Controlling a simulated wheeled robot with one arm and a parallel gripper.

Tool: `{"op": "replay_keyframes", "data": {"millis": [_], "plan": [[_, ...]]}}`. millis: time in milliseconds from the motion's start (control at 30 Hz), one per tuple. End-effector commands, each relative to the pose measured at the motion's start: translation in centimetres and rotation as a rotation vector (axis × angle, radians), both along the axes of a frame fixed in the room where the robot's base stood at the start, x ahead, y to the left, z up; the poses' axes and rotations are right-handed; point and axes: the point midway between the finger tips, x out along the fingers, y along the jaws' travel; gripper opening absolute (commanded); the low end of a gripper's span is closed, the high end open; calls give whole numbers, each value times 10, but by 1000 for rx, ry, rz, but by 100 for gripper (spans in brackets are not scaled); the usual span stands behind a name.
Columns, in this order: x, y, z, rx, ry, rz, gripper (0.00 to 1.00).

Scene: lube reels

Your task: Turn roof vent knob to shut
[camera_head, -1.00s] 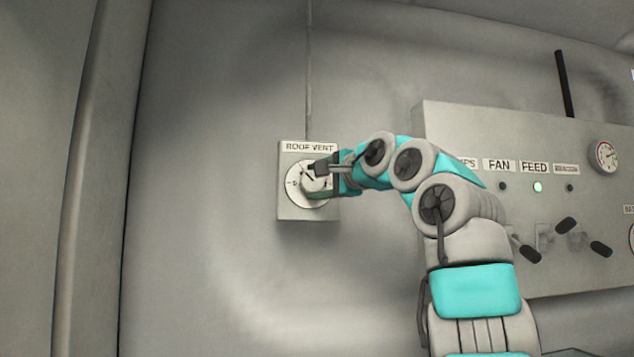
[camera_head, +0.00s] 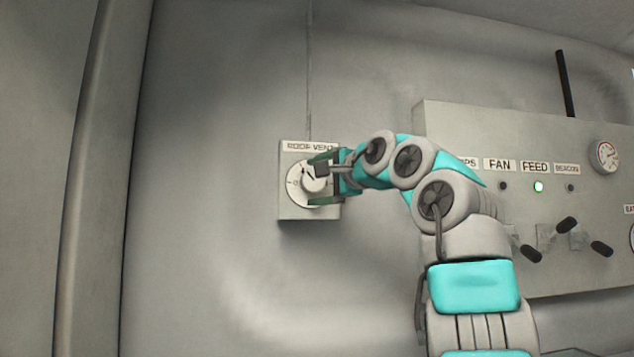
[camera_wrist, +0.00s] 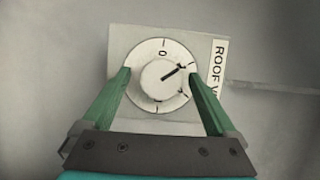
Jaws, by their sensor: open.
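The roof vent knob (camera_head: 314,184) is a pale round knob on a white dial (camera_head: 293,190), set in a grey wall plate (camera_head: 290,211) labelled ROOF VENT. In the wrist view the knob (camera_wrist: 158,88) has a black pointer line aimed up and right, toward a mark on the dial's right side; a 0 mark is at the dial's top. My gripper (camera_head: 322,178) is at the plate, fingers above and below the knob. In the wrist view my gripper (camera_wrist: 160,76) is open, its green fingers on either side of the knob with visible gaps.
A vertical post (camera_head: 100,180) is at left. The wall around the plate is clear.

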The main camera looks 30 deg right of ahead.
Motion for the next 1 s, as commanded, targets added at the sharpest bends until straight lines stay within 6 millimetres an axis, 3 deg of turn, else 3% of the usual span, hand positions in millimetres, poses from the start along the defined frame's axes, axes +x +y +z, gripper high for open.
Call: {"op": "replay_keyframes", "data": {"millis": [333, 800, 1000], "plan": [[-8, -2, 0, 0, -2, -2, 93], [-69, -9, 0, 0, -3, -1, 93], [-78, -9, 0, 1, 0, -1, 93]]}}
